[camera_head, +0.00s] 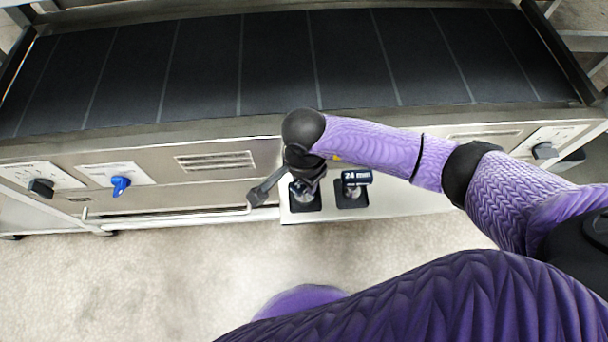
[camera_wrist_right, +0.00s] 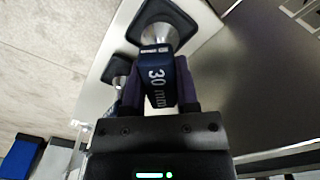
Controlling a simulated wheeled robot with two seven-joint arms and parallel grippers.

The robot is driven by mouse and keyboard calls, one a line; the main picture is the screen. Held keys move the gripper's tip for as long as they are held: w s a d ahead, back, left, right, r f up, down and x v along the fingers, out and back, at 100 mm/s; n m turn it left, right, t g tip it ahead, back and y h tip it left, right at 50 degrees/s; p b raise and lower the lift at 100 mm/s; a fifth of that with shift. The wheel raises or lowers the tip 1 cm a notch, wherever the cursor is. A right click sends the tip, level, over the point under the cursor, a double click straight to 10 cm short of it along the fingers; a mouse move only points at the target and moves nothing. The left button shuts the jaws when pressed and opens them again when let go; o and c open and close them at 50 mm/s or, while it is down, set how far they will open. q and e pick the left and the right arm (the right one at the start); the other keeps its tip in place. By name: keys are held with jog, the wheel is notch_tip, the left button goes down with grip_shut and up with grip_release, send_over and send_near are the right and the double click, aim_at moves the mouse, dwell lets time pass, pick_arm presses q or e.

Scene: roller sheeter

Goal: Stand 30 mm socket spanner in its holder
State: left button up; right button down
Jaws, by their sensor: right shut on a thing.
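The 30 mm socket spanner (camera_wrist_right: 158,86) has a dark blue grip marked "30 mm" and a metal socket end. My right gripper (camera_wrist_right: 160,80) is shut on that grip. In the right wrist view the metal end is at a black square holder (camera_wrist_right: 178,16); I cannot tell whether it is fully seated. In the head view my right gripper (camera_head: 305,180) is above the left black holder (camera_head: 306,206) and hides most of the spanner. The 24 mm spanner (camera_head: 357,178) stands in the right black holder (camera_head: 352,201). My left gripper is out of view.
The holders are on a pale shelf (camera_head: 405,205) at the front of the sheeter. A dark lever (camera_head: 265,190) is close left of my right gripper. A blue knob (camera_head: 121,186) and a black knob (camera_head: 41,187) are on the front panel. The dark belt (camera_head: 270,60) is clear.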

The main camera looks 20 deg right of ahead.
jog(key=c, duration=0.7)
grip_release()
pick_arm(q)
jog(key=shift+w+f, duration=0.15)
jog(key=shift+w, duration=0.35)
pick_arm(e)
jog(key=o, duration=0.5)
jog(key=shift+c, duration=0.2)
jog(key=shift+o, duration=1.2)
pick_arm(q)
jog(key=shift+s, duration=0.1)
pick_arm(e)
jog(key=shift+r, duration=0.1)
